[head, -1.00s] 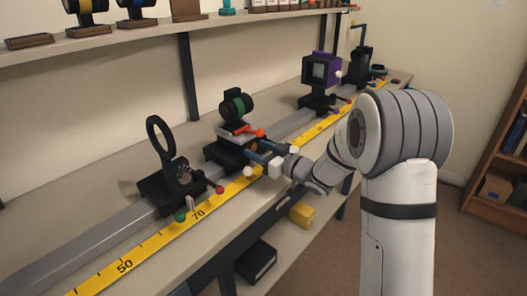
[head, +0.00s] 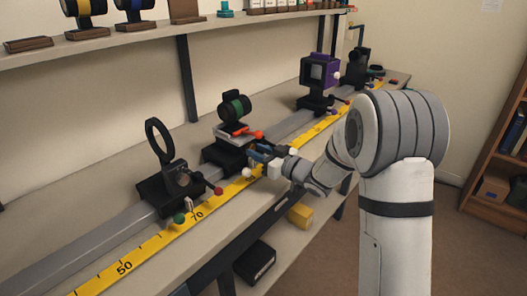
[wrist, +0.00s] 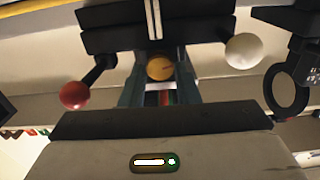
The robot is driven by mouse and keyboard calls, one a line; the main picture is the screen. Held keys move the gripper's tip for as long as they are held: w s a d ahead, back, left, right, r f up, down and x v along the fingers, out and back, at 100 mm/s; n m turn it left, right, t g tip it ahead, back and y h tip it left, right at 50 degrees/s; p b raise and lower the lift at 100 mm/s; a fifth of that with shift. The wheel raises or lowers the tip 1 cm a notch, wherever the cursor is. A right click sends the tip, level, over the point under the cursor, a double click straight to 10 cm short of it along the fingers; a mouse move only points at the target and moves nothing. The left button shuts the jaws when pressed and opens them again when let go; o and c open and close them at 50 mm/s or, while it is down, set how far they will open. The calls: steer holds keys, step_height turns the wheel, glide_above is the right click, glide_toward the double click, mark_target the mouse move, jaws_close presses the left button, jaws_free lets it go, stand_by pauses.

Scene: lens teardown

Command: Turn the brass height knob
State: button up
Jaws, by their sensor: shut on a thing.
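The brass height knob (wrist: 159,68) is a small round golden knob under the dark carriage (wrist: 155,25) in the wrist view. My gripper (wrist: 159,84) has its two fingers on either side of the knob and is shut on it. In the head view, my gripper (head: 260,153) reaches the front of the carriage (head: 226,154), which bears a black lens barrel with a green band (head: 235,107). The knob is hidden there behind my fingers.
A white ball (wrist: 243,50) and a red ball (wrist: 75,95) on levers flank the knob. A black ring holder (head: 160,142) stands left on the rail, and a purple-framed box (head: 320,72) farther right. A yellow scale (head: 160,240) runs along the front.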

steer(key=m+p, duration=0.2)
steer(key=p, duration=0.1)
steer(key=shift+w+a+r+m, duration=0.1)
steer(key=shift+r+m, duration=0.2)
steer(key=shift+r, duration=0.05)
steer(key=shift+f+m+p, duration=0.15)
steer(key=shift+m+p, duration=1.7)
steer(key=shift+m, duration=0.35)
steer(key=o, duration=1)
steer(key=shift+f, duration=0.15)
steer(key=shift+c, duration=0.2)
steer(key=v, duration=0.7)
steer(key=shift+s+d, duration=0.25)
steer(key=shift+d, duration=0.05)
